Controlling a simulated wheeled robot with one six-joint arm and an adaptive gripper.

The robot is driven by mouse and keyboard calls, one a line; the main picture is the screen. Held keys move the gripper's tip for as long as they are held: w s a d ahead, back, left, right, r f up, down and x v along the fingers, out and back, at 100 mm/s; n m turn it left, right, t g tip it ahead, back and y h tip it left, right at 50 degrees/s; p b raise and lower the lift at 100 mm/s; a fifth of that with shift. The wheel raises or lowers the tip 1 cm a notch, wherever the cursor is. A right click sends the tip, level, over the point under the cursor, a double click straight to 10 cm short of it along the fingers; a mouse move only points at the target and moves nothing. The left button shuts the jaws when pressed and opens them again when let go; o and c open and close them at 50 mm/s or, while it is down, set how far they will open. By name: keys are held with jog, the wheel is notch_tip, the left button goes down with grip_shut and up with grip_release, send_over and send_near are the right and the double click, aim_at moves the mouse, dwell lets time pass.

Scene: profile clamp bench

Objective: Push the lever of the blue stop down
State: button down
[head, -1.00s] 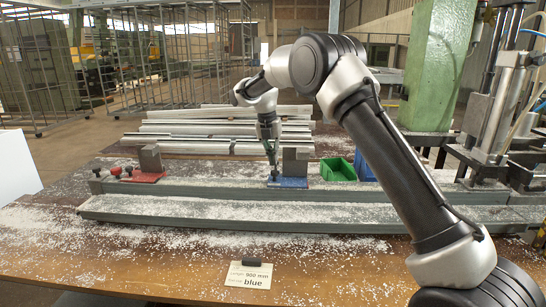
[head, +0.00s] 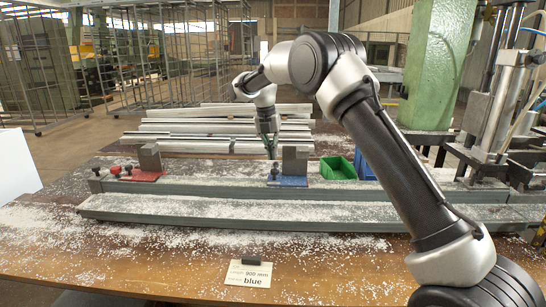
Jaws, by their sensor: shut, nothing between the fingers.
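The blue stop (head: 288,182) is a blue base with an upright grey block (head: 295,160), sitting on the long grey rail. A small dark knob with a reddish part, seemingly its lever (head: 274,171), shows low at the left side of the block. Its exact angle is too small to tell, but it looks low, near the base. My gripper (head: 271,155) points down just above and a little left of the block, over the lever and apart from it. Its fingers are shut and empty.
A red stop (head: 146,176) with a grey block and round knobs sits at the rail's left end. A green bin (head: 337,168) stands right of the blue stop. Aluminium profiles (head: 225,130) lie behind. A card (head: 248,274) reading "900 mm" and "blue" stands in front.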

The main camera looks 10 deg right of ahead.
notch_tip(320, 180, up, 10)
jog(key=a, duration=0.1)
jog(key=shift+a, duration=0.2)
jog(key=shift+s, duration=0.15)
